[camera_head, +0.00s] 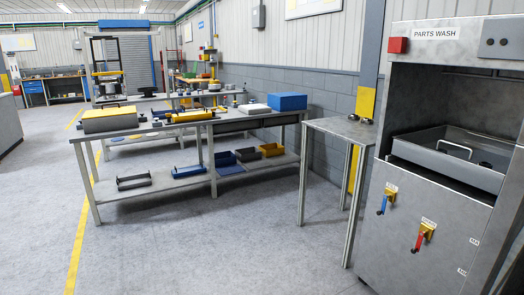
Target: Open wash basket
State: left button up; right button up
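The wash basket (448,157) is a grey metal tray with raised walls, sitting in the opening of the parts wash machine (412,75) at the right. A light loop handle (454,146) shows at the basket. Something small and dark lies near its right side; it is too small to tell what. Neither of my grippers shows in the head view.
A blue-handled lever (383,204) and a red-handled lever (419,241) stick out of the machine's front. A small metal table (342,129) stands left of it. A long workbench (150,127) with parts stands further left. The floor (240,250) in front is clear.

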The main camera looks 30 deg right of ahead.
aim_at(475, 149)
jog(key=i+z, duration=0.25)
jog(key=i, duration=0.3)
jog(key=i+j+z, duration=0.2)
jog(key=i, duration=0.3)
jog(key=i+l+z, duration=0.1)
jog(key=i+z, duration=0.25)
jog(key=z, duration=0.15)
jog(key=i+j+z, duration=0.1)
jog(key=i+z, duration=0.55)
jog(key=z, duration=0.2)
jog(key=i+l+z, duration=0.1)
jog(key=z, duration=0.3)
jog(key=i+z, duration=0.2)
jog(key=z, duration=0.15)
